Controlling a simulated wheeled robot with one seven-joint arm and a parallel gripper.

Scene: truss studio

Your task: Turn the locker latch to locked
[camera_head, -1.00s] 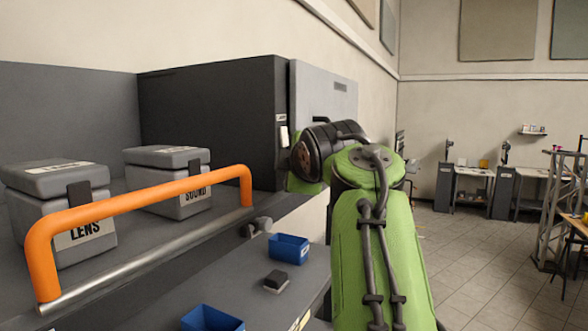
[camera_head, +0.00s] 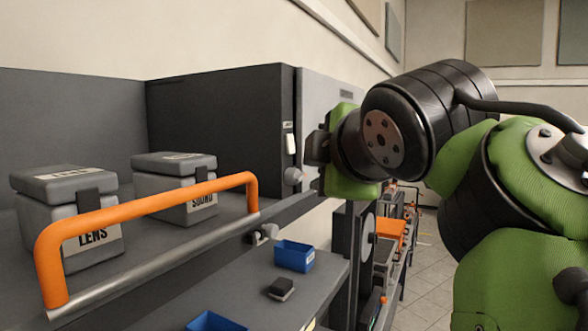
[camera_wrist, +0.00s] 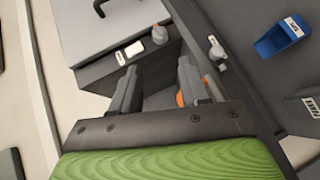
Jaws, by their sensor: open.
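The locker (camera_head: 220,125) is a dark grey cabinet on the shelf, with a lighter grey door (camera_head: 320,95) at its right. A small upright white latch piece (camera_head: 290,143) sits on its side wall, below a small label; a rounded grey knob (camera_head: 292,176) is lower down. The wrist view shows the white piece (camera_wrist: 135,49), the knob (camera_wrist: 160,35) and the door (camera_wrist: 105,30). I cannot tell the latch's setting. My gripper (camera_head: 313,149) is just right of the latch in the head view. In the wrist view its fingers (camera_wrist: 157,88) are apart and empty, short of the latch.
An orange rail (camera_head: 150,213) runs along the shelf front, before the LENS case (camera_head: 75,240) and the SOUND case (camera_head: 185,205). Blue bins (camera_head: 294,255) and a dark block (camera_head: 281,288) lie on the lower surface. Another grey knob (camera_head: 266,232) is below the rail.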

